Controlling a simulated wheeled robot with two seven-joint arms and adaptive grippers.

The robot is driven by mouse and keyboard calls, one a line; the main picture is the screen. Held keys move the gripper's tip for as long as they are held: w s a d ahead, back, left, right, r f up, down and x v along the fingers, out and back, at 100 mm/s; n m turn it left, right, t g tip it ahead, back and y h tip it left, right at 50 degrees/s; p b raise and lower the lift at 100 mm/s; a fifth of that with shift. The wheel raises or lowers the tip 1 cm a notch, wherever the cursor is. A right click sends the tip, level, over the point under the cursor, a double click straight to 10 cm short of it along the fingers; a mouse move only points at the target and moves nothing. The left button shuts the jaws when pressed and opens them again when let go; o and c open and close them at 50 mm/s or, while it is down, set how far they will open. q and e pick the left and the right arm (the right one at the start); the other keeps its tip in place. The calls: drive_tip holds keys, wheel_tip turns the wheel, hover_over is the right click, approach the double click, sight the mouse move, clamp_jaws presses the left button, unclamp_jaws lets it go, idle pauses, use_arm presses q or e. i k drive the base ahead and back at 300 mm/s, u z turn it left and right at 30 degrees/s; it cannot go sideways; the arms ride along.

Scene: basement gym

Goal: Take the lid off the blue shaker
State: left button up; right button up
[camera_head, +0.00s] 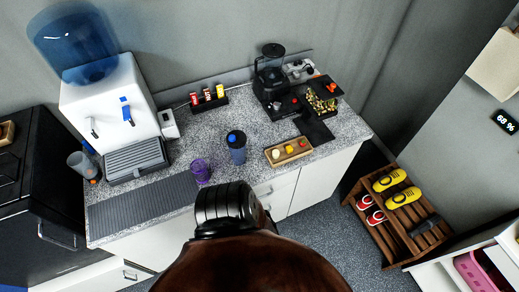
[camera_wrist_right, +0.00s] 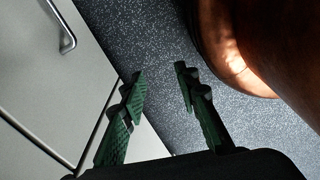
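The blue shaker (camera_head: 237,153) stands upright on the speckled grey counter, near its middle. A brighter blue top (camera_head: 235,137) sits on it; the detail is too small to tell how it is seated. My right gripper (camera_wrist_right: 160,80) shows in the right wrist view, open with nothing between its green fingers. It is over the floor beside pale cabinet fronts, and the shaker is not in that view. Neither gripper shows in the head view, and my left gripper is not in view.
A purple cup (camera_head: 201,171) stands left of the shaker, and a wooden tray (camera_head: 273,161) of small items lies right. A water dispenser (camera_head: 112,110), a ribbed mat (camera_head: 145,207) and a black blender (camera_head: 270,75) share the counter. A large brown rounded form (camera_head: 250,268) fills the foreground.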

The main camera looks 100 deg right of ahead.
sight(238, 157)
drive_tip(key=k, duration=1.45)
drive_tip(key=z, duration=1.9)
